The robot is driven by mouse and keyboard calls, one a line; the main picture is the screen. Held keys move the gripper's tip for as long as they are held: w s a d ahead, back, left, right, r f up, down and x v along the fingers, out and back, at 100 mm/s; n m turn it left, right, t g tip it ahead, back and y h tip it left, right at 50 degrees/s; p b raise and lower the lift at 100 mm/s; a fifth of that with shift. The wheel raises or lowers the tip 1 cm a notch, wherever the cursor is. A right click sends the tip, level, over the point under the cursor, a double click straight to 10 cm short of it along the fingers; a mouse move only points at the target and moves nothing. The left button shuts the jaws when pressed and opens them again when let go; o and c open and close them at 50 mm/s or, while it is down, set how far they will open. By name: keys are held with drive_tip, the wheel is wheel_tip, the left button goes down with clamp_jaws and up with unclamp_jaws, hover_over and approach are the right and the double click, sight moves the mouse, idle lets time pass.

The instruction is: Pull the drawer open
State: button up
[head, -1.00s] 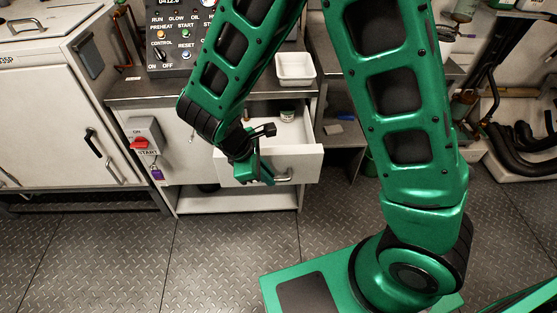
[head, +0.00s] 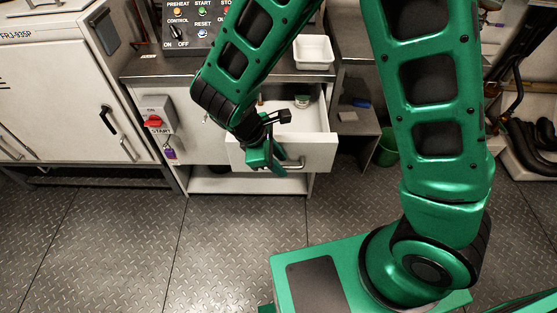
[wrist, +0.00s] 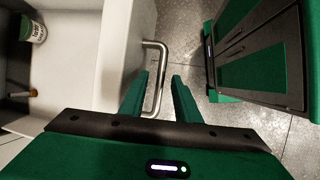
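The white drawer (head: 312,148) stands pulled out of the cabinet under the counter in the head view, its inside visible. In the wrist view its front wall (wrist: 115,60) runs beside a silver bar handle (wrist: 163,62); the handle also shows in the head view (head: 294,165). My gripper (wrist: 160,88) is at the handle, with one green finger on each side of the bar. The fingers are apart, and gaps show between them and the bar. In the head view my gripper (head: 273,157) partly covers the drawer front and handle.
The drawer holds a small labelled jar (head: 302,101) and a brown-tipped item (wrist: 33,93). A white tray (head: 314,52) sits on the counter above. A switch box (head: 156,116) with a red knob is left of the drawer. The floor (head: 130,235) in front is clear.

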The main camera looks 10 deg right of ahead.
drive_tip(key=w+v, duration=0.1)
drive_tip(key=v, duration=0.9)
drive_tip(key=shift+s+r, duration=0.35)
drive_tip(key=shift+s, duration=0.1)
drive_tip(key=shift+a, duration=0.1)
drive_tip(key=d+r+m+g+y, duration=0.1)
drive_tip(key=d+r+m, duration=0.3)
drive_tip(key=d, duration=0.6)
drive_tip(key=d+r+m+g+y, duration=0.15)
drive_tip(key=d+m, duration=0.35)
drive_tip(key=d, duration=0.6)
drive_tip(key=s+d+r+m+t+y, duration=0.1)
drive_tip(key=s+d+r+m+y, duration=0.1)
drive_tip(key=s+d+m, duration=1)
drive_tip(key=s+r, duration=0.1)
drive_tip(key=s, duration=0.3)
drive_tip(key=shift+d+y, duration=0.35)
drive_tip(key=shift+s+t, duration=0.15)
drive_tip(key=shift+t, duration=0.1)
